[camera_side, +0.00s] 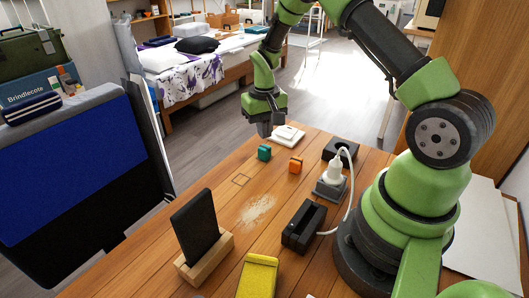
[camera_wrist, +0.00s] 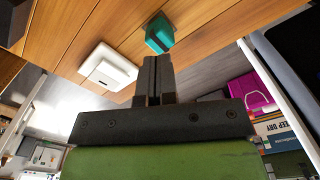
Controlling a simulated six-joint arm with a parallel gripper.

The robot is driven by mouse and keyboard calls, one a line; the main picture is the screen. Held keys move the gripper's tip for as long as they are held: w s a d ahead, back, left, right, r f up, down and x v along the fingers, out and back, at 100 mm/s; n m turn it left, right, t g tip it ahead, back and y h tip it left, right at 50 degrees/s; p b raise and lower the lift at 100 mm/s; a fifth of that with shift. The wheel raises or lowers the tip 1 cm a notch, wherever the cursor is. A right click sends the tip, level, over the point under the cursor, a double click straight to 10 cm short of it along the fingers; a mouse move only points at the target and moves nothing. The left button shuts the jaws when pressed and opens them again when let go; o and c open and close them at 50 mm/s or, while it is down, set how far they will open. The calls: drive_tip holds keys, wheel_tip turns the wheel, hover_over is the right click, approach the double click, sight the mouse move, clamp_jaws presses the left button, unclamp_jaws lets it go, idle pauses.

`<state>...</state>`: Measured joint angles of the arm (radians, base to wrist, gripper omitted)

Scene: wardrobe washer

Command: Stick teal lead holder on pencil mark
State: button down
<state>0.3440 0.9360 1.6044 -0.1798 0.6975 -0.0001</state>
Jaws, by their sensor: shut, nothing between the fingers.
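The teal lead holder (camera_side: 264,152) is a small block on the wooden table, left of a similar orange one. It also shows in the wrist view (camera_wrist: 159,33), just beyond my fingertips. The pencil mark (camera_side: 241,180) is a thin square outline on the bare wood, in front and to the left of the teal holder. My gripper (camera_side: 265,130) is shut and empty, above the far part of the table near the teal holder. Its closed fingers show in the wrist view (camera_wrist: 153,68), apart from the holder.
An orange holder (camera_side: 295,164) stands right of the teal one. A white switch-like plate (camera_side: 288,136) lies behind. A black phone on a wooden stand (camera_side: 205,259), a yellow block (camera_side: 259,276), a black holder (camera_side: 304,226) and a plugged socket (camera_side: 331,187) occupy the front and right. Pale dust (camera_side: 257,209) lies mid-table.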

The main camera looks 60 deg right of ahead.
drive_tip(key=shift+r, duration=1.9)
drive_tip(key=shift+a+r, duration=0.1)
drive_tip(key=shift+r, duration=0.1)
drive_tip(key=s+a+r+t, duration=0.2)
drive_tip(key=s+a+r, duration=0.15)
drive_tip(key=r, duration=0.45)
drive_tip(key=s+a+r+t, duration=0.25)
drive_tip(key=a+r, duration=0.25)
drive_tip(key=r, duration=0.3)
drive_tip(key=s+a+r+n+t+y, duration=0.1)
drive_tip(key=s+a+r, duration=0.1)
drive_tip(key=s, duration=0.4)
drive_tip(key=s+a+r+n+t+y, duration=0.1)
drive_tip(key=s+a+r, duration=0.1)
drive_tip(key=s+a, duration=0.2)
drive_tip(key=s, duration=0.3)
drive_tip(key=shift+s+r+t, duration=0.15)
drive_tip(key=shift+r+t, duration=0.1)
drive_tip(key=shift+t, duration=0.1)
